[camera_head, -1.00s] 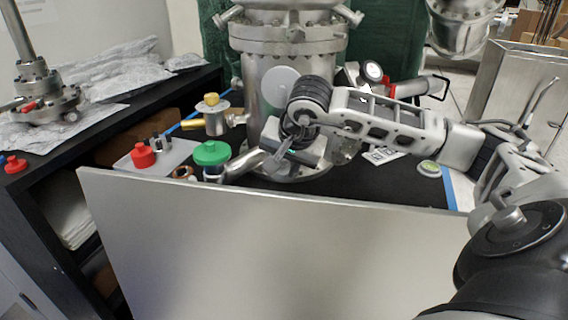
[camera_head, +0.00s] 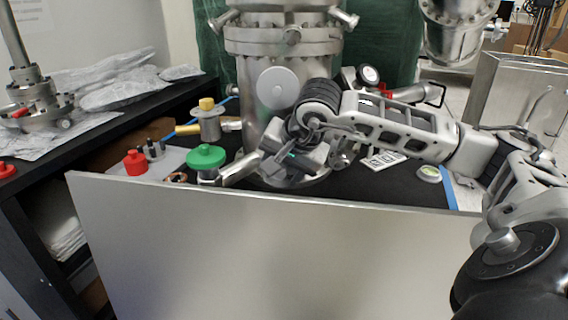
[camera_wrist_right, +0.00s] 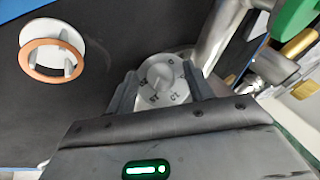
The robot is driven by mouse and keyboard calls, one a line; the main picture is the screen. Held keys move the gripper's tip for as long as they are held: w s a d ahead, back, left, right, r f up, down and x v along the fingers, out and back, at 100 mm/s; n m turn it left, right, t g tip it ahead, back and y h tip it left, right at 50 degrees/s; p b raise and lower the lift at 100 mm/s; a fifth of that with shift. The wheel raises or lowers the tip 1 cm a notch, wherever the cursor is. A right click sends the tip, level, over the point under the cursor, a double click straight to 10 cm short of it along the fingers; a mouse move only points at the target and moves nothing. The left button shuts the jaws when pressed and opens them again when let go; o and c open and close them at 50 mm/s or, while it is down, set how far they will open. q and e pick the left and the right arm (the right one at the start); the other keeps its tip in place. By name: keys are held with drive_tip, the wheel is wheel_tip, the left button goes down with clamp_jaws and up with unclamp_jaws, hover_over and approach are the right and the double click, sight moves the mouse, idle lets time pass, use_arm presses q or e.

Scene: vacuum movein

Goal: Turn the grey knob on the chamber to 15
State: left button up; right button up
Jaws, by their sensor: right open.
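The steel chamber (camera_head: 262,95) stands upright at the back centre in the head view. The grey knob (camera_wrist_right: 161,73) shows in the right wrist view, on a pale dial with dark marks around it; the marks are small and upside down, so I cannot read its setting for sure. My right gripper (camera_wrist_right: 160,82) is open, with one finger on each side of the knob; I cannot tell whether they touch it. In the head view my right gripper (camera_head: 270,158) is low against the chamber's front, and the knob is hidden there. My left gripper is out of view.
A green-capped fitting (camera_head: 206,157), a red cap (camera_head: 135,162) and a yellow-topped valve (camera_head: 207,118) stand left of the gripper. A copper ring with a white part (camera_wrist_right: 52,47) lies beside the dial. A large metal panel (camera_head: 270,250) stands in front.

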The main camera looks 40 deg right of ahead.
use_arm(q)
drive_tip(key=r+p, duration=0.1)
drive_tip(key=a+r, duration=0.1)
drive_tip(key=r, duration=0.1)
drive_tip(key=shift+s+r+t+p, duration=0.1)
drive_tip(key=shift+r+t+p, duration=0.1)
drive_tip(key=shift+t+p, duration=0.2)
use_arm(e)
drive_tip(key=v, duration=1.6)
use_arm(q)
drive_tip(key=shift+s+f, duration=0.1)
use_arm(e)
drive_tip(key=shift+f, duration=0.1)
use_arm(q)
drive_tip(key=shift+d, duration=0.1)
